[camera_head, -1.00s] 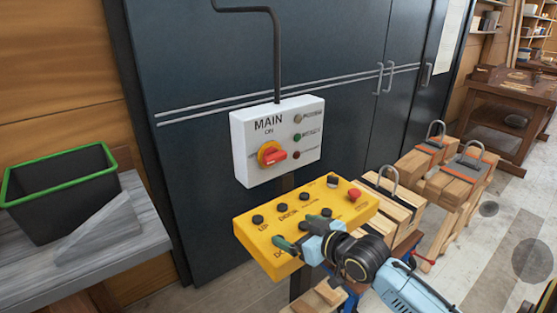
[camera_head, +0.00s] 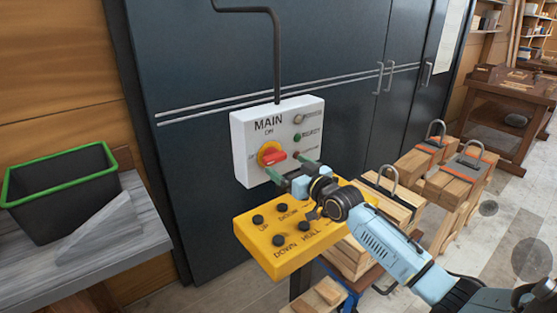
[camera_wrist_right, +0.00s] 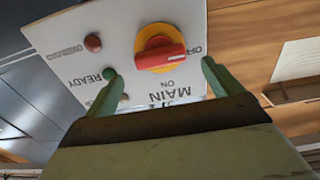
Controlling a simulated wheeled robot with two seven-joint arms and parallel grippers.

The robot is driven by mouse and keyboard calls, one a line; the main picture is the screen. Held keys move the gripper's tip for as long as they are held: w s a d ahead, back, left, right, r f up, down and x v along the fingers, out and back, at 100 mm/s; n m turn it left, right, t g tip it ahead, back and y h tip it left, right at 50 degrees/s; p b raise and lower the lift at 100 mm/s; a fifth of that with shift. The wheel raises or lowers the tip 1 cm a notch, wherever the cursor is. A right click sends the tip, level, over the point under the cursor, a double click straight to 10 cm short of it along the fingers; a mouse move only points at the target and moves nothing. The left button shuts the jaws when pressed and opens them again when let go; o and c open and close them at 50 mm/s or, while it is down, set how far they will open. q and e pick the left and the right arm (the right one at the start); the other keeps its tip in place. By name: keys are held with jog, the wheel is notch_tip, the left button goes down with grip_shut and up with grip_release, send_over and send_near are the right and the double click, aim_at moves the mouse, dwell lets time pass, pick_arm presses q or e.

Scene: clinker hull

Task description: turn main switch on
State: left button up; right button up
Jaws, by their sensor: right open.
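The white MAIN switch box (camera_head: 248,130) hangs on the dark cabinet front. Its rotary switch has a red handle (camera_head: 275,157) on a yellow ring, lying roughly level, with ON marked above and OFF at the left side. In the right wrist view the red handle (camera_wrist_right: 165,55) appears upside down, beyond the fingers. My right gripper (camera_head: 291,168) is open, its green fingertips close in front of the box's lower part, just below and right of the handle. In the wrist view the fingers (camera_wrist_right: 160,75) stand apart on either side of the handle, empty. My left gripper is not in view.
A yellow button panel (camera_head: 262,238) sits below the box, partly hidden by my right arm. Clamped wood blocks (camera_head: 400,205) stand to the right. A black bin with a green rim (camera_head: 60,172) rests on a grey bench at left. A pipe (camera_head: 277,60) runs above the box.

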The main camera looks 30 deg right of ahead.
aim_at(278, 160)
jog(key=shift+w+a, duration=0.15)
jog(key=shift+w, duration=1.1)
jog(key=shift+w+a, duration=0.1)
jog(key=shift+w, duration=1.15)
jog(key=c, duration=1)
